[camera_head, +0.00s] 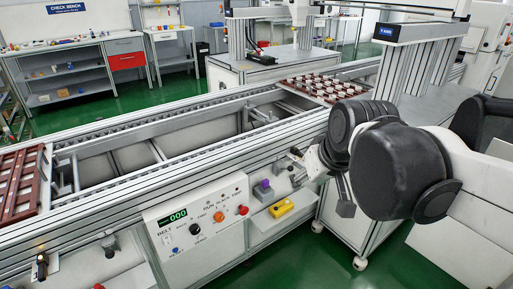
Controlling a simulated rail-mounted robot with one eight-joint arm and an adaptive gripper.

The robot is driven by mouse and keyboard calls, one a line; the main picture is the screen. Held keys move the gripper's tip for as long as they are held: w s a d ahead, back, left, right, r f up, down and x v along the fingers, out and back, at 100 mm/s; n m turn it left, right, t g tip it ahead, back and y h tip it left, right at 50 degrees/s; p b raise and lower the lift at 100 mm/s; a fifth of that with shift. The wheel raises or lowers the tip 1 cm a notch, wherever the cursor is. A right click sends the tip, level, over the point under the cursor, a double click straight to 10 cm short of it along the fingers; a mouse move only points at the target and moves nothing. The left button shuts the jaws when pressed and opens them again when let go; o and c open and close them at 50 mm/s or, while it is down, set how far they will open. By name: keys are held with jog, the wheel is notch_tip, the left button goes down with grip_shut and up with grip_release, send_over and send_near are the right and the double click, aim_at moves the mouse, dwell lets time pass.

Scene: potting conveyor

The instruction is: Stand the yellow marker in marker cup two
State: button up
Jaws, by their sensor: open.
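I cannot make out a yellow marker or a numbered marker cup for certain. My gripper (296,166) is open at the end of my arm, above the right end of the conveyor's front ledge. It is small in view, and my dark arm links cover the area to its right. Nothing is visible between its fingers. A yellow block-like object (281,208) lies on the ledge below it, too small to identify further. A grey box with a purple top (264,190) stands just left of the gripper.
A control panel (196,219) with knobs, buttons and a green display is on the conveyor front. A brown tray (20,190) sits at the left and another tray with white items (322,88) at the belt's far end. A grey post (345,197) hangs beside my arm.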

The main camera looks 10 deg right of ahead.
jog(key=s+a+f+m, duration=0.1)
jog(key=s+a+f, duration=0.1)
jog(key=s, duration=0.5)
jog(key=shift+s+f+t, duration=0.25)
jog(key=shift+f+t, duration=0.15)
jog(key=shift+f, duration=0.35)
notch_tip(320, 180, up, 9)
jog(key=p, duration=0.8)
jog(key=shift+f+p, duration=0.15)
jog(key=shift+p, duration=0.25)
jog(key=shift+c, duration=0.4)
